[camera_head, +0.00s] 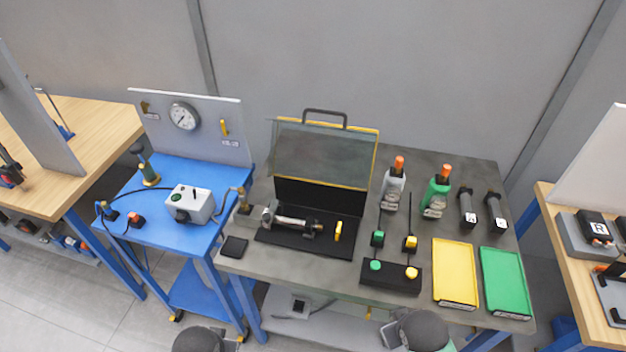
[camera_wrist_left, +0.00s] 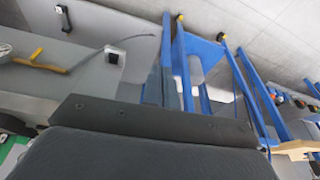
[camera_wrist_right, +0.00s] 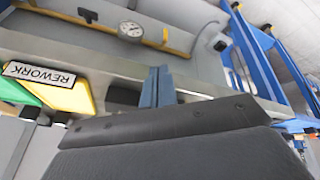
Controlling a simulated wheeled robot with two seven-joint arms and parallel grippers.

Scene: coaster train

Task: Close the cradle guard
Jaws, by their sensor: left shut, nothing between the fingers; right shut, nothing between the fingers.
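The cradle guard (camera_head: 322,152) is a clear, smoky panel with yellow edging. It stands raised, leaning back, above the rear of a black cradle (camera_head: 300,243) on the grey bench. A dark handle (camera_head: 325,113) is on its top edge. A metal cylindrical part (camera_head: 291,222) lies in the cradle, with a yellow piece (camera_head: 338,231) to its right. My left gripper (camera_wrist_left: 158,82) is shut and empty; blue legs stand behind it in the left wrist view. My right gripper (camera_wrist_right: 158,86) is shut and empty, below the bench's front edge. Neither gripper touches the guard.
On the bench right of the cradle are a button box (camera_head: 391,278), two bottles (camera_head: 436,195), two dark handheld tools (camera_head: 467,208), a yellow tray (camera_head: 455,270) and a green tray (camera_head: 505,282). A blue table (camera_head: 160,240) with a gauge panel (camera_head: 222,132) adjoins on the left.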

